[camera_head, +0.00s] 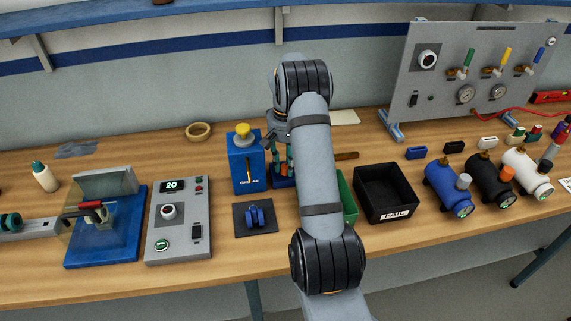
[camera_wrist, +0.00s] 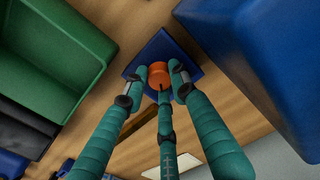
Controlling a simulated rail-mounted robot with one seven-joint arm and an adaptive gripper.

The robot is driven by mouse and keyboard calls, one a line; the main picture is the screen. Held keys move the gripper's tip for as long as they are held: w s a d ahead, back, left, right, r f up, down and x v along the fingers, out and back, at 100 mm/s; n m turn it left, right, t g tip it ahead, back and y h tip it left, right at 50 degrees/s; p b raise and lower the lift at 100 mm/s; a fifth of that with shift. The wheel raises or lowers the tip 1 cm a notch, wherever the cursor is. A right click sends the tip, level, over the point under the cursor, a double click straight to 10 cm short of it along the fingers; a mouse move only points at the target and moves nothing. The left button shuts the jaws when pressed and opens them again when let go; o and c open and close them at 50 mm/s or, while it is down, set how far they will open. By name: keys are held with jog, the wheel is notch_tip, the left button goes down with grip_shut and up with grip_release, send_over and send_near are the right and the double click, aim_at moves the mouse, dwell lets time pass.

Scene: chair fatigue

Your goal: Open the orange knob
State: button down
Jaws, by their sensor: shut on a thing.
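The orange knob (camera_wrist: 159,73) is in the middle of the wrist view, above a square blue base (camera_wrist: 154,51) on the wooden table. My gripper (camera_wrist: 156,88) has teal fingers and is shut on the orange knob, with fingertips at its sides and a middle finger at its lower edge. In the head view my gripper (camera_head: 281,158) is partly hidden behind my arm.
A blue box with a yellow button (camera_head: 245,165) stands close to the left. A green bin (camera_head: 349,197) and black bin (camera_head: 385,193) stand to the right. Blue, black and white cylinders (camera_head: 449,190) stand farther right. A gauge panel (camera_head: 470,75) stands behind them.

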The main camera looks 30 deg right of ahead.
jog(key=c, duration=1.4)
grip_release()
notch_tip(320, 180, up, 12)
jog(key=shift+f, duration=0.1)
notch_tip(320, 180, down, 12)
jog(key=shift+r, duration=0.1)
jog(key=shift+r, duration=0.1)
